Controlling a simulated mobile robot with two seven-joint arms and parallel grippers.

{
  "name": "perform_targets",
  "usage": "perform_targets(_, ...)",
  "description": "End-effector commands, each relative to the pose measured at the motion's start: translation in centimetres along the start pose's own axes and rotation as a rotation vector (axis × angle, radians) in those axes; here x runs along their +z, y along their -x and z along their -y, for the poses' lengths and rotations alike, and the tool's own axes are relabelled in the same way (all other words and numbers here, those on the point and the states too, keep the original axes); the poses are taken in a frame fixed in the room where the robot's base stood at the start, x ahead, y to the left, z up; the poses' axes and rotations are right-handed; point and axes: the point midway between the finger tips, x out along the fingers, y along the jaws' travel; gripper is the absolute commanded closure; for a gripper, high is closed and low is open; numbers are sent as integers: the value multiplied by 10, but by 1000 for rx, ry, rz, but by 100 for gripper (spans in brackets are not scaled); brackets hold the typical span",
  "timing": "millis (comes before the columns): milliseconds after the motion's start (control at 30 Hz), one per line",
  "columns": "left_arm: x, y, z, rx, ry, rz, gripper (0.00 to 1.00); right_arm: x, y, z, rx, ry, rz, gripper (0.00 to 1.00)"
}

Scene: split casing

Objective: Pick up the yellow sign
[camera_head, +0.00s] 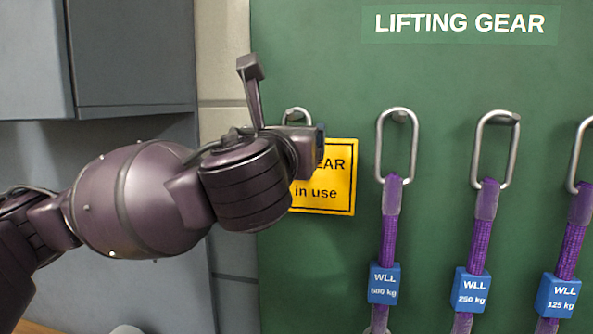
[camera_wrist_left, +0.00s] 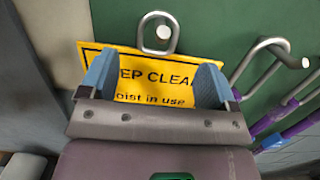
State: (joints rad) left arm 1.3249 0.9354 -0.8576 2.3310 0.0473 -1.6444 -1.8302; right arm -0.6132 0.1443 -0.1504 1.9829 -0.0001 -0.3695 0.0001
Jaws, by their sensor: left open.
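The yellow sign (camera_head: 338,180) hangs on the green board in the head view, its left part hidden behind my left gripper (camera_head: 319,140). In the left wrist view the sign (camera_wrist_left: 130,57) shows black lettering reading "EP CLEA" and "oist in use". My left gripper (camera_wrist_left: 155,82) is open there. Its two blue fingertips are at the left and right of the lettering, in front of the sign. I cannot tell whether they touch it. A metal ring (camera_wrist_left: 160,30) on a peg is at the sign's top edge. My right gripper is in neither view.
The green board (camera_head: 320,60) is headed "LIFTING GEAR". To the right of the sign, metal links hang on pegs with purple slings (camera_head: 392,225) and blue WLL tags (camera_head: 383,284). A grey cabinet (camera_head: 130,55) is at the upper left.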

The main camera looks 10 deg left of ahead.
Motion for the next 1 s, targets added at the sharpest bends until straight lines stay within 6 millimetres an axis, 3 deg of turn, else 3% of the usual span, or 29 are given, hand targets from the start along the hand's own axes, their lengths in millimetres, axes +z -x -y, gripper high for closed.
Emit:
perform_targets(400,10,-44,-3,1,0,-1,18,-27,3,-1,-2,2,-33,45)
perform_targets(767,9,-54,-3,-1,0,0,18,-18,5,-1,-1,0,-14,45)
perform_targets(1000,9,-53,-3,-1,1,0,51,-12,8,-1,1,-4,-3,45)
